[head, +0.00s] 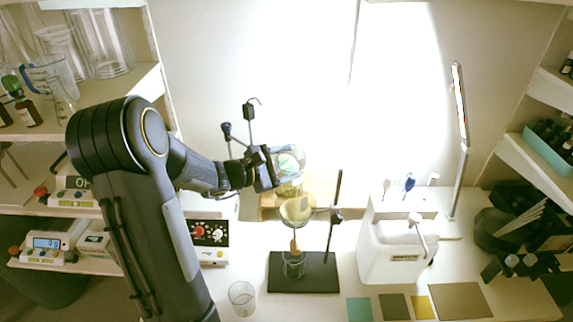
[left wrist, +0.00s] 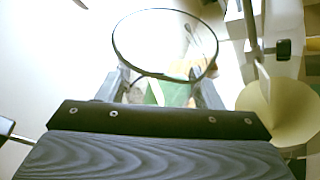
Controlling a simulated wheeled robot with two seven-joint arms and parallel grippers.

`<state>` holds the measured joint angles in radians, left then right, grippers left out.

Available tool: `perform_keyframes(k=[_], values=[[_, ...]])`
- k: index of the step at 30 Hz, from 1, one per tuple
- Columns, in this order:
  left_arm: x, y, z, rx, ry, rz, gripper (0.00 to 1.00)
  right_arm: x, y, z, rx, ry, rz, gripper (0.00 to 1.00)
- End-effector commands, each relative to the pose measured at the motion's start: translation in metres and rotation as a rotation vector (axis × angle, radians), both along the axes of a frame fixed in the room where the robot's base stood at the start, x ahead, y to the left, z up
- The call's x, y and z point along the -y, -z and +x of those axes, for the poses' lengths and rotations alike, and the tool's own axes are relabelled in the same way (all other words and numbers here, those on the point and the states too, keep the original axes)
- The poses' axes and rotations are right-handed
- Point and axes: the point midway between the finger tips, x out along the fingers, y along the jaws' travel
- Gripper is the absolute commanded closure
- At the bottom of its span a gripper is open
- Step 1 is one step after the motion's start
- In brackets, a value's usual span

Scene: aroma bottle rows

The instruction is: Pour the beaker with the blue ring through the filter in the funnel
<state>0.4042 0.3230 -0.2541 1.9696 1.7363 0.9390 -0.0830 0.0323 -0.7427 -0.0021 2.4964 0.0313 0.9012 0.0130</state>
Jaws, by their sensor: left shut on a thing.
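My left gripper (head: 272,168) is shut on a clear glass beaker (head: 291,186) with a bluish band near its top. The beaker is held in the air above and slightly left of the funnel (head: 297,222). Pale filter paper (head: 297,207) sits in the funnel, and it also shows at the right of the left wrist view (left wrist: 285,112). In that view the beaker's rim (left wrist: 165,75) stands beyond the fingers. I cannot tell its exact tilt or see any stream. A receiving beaker (head: 294,267) stands under the funnel. My right gripper is not in view.
The funnel stand has a black base (head: 318,281) and an upright rod (head: 333,225). An empty beaker (head: 242,299) stands at the front left, near a stirrer with a red knob (head: 209,240). A white device (head: 392,250) stands right of the stand. Flat coloured cards (head: 460,300) lie front right.

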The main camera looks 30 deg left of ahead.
Motion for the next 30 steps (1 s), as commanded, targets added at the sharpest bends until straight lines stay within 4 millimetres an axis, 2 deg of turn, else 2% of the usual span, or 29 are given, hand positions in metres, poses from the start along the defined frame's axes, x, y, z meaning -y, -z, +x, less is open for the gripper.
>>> perform_keyframes(k=[23,30], values=[[0.001,0.006,-0.001,0.091,-0.001,0.092,0.67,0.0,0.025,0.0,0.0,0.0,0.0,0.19],[0.001,0.0,-0.001,0.154,-0.001,0.156,0.67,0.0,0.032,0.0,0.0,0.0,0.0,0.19]])
